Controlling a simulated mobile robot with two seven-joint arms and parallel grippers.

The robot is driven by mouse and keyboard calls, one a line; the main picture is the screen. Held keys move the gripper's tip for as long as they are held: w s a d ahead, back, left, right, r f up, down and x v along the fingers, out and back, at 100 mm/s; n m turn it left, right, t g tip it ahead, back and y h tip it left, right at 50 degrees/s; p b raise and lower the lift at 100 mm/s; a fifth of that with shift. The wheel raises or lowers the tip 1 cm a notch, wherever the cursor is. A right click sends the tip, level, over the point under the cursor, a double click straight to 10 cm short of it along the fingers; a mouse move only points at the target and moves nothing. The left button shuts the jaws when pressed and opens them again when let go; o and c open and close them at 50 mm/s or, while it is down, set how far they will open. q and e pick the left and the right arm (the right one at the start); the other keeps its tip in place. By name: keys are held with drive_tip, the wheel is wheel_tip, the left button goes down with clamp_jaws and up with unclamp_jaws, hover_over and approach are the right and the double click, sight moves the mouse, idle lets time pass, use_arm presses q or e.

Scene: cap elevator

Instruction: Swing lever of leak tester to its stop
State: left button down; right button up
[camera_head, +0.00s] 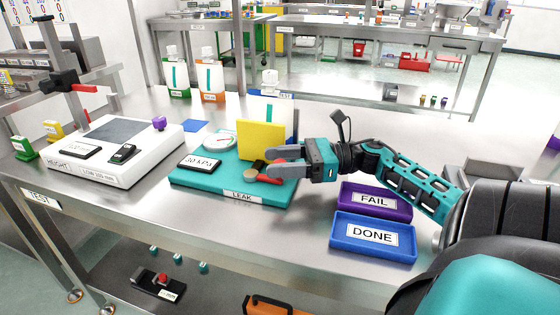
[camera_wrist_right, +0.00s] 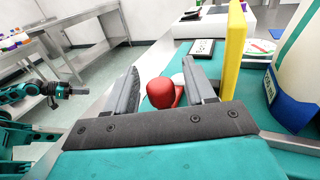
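The leak tester has a teal base (camera_head: 220,182) marked LEAK, with a round dial (camera_head: 219,141), a 30 mm display (camera_head: 200,162) and an upright yellow plate (camera_head: 261,140). Its red lever (camera_head: 268,179) is low at the front right, partly hidden by my right gripper (camera_head: 276,161). In the right wrist view the lever's red end (camera_wrist_right: 161,92) shows between the two fingers, with the fingers apart; contact cannot be made out. The yellow plate stands just beside the right-hand finger there. A teal arm with a dark end, apparently my left gripper (camera_wrist_right: 72,91), shows small at the left.
A purple FAIL tray (camera_head: 375,201) and a blue DONE tray (camera_head: 373,236) lie right of the tester. A white height gauge (camera_head: 115,150) stands to the left. Bottles (camera_head: 210,80) stand behind. The table's front strip (camera_head: 210,215) is clear.

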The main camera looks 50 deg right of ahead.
drive_tip(key=shift+r, duration=0.1)
drive_tip(key=shift+r, duration=0.3)
wheel_tip(320, 180, up, 19)
drive_tip(key=p, duration=0.3)
drive_tip(key=shift+r+p, duration=0.15)
drive_tip(key=shift+p, duration=0.25)
